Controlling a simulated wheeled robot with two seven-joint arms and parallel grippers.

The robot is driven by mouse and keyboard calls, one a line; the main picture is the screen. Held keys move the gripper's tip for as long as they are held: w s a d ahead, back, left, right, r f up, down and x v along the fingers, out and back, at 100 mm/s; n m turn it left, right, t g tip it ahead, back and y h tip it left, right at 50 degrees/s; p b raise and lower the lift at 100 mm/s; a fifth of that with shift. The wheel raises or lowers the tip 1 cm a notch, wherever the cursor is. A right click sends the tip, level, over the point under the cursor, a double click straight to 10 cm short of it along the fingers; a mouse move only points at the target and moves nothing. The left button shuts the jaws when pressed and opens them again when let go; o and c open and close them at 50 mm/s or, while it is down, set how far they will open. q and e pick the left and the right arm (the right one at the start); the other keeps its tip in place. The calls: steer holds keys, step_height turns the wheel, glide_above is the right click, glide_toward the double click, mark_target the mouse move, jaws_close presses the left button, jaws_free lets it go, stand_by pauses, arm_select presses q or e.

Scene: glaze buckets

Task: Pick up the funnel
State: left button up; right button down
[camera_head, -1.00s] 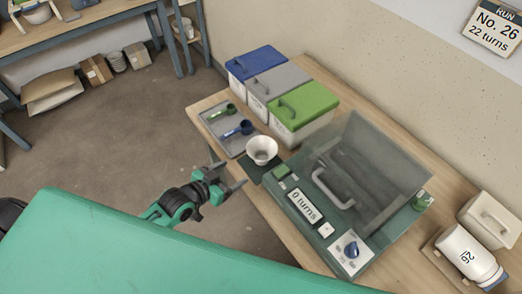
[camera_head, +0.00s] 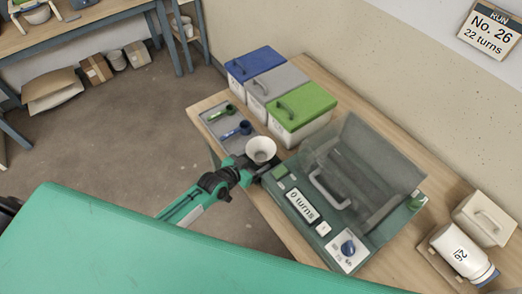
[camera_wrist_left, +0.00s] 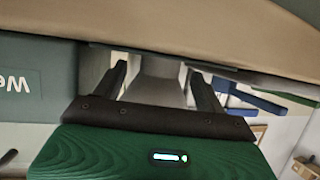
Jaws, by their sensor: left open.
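In the left wrist view my open left gripper (camera_wrist_left: 160,88) has one dark finger on each side of the pale funnel (camera_wrist_left: 155,72), with gaps visible between. Whether a finger touches it I cannot tell. My right gripper is not in view.
The machine (camera_head: 338,257) with a clear hood and "0 turns" display stands right of the funnel. A grey tray (camera_head: 210,117) with green and blue scoops lies behind it. Blue, grey and green-lidded bins (camera_head: 302,108) line the wall.

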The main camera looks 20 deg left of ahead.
arm_select(q)
steer(key=shift+w+d+f, duration=0.3)
steer(key=shift+w, duration=0.3)
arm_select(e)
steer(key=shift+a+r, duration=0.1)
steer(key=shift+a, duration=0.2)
arm_select(q)
steer(key=shift+c, duration=0.2)
steer(key=c, duration=1.1)
steer(key=shift+o, duration=0.2)
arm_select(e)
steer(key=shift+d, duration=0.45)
arm_select(q)
steer(key=shift+r, duration=0.1)
